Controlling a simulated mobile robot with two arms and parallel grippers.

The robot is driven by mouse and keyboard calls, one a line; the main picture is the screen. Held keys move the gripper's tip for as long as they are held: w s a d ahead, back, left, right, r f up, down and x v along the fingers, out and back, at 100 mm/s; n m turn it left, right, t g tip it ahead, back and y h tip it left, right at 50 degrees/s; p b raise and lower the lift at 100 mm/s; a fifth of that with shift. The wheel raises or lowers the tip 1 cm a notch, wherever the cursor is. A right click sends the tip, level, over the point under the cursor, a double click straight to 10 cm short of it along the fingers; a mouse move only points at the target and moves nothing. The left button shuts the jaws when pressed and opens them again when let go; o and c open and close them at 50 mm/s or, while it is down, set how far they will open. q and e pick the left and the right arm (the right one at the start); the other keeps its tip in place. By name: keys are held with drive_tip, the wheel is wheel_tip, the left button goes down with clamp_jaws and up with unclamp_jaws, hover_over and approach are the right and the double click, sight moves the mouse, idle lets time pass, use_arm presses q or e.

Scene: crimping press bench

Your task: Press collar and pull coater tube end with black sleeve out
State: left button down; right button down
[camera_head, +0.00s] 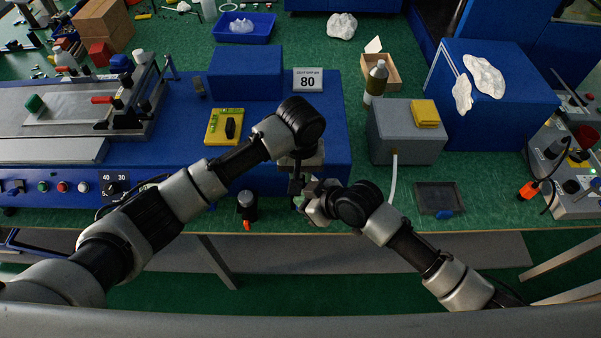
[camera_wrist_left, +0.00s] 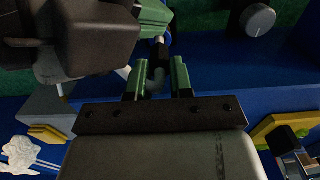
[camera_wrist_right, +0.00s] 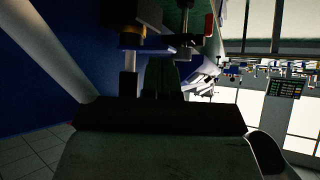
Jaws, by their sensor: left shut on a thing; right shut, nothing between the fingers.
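My left gripper (camera_head: 297,184) is at the front edge of the blue bench machine. In the left wrist view, its green fingers (camera_wrist_left: 158,82) are shut on the grey tube end (camera_wrist_left: 156,80) with a black sleeve (camera_wrist_left: 159,56). A blue ring (camera_wrist_left: 165,38), seemingly the collar, shows just beyond the sleeve. My right gripper (camera_head: 309,203) is close beside and below the left one. Its fingers (camera_wrist_right: 162,75) are shut and empty, near the fitting. The right gripper's body hides part of the collar in the left wrist view; exact contact cannot be told.
A grey box (camera_head: 405,135) with a white tube (camera_head: 392,180) stands to the right. A dark tray (camera_head: 437,198) lies at the right.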

use_arm(q)
drive_tip(key=shift+r, duration=1.05)
drive_tip(key=shift+r, duration=0.2)
use_arm(e)
drive_tip(key=shift+r, duration=1.45)
drive_tip(key=v, duration=0.6)
use_arm(q)
drive_tip(key=shift+r, duration=0.1)
use_arm(e)
drive_tip(key=shift+r, duration=0.2)
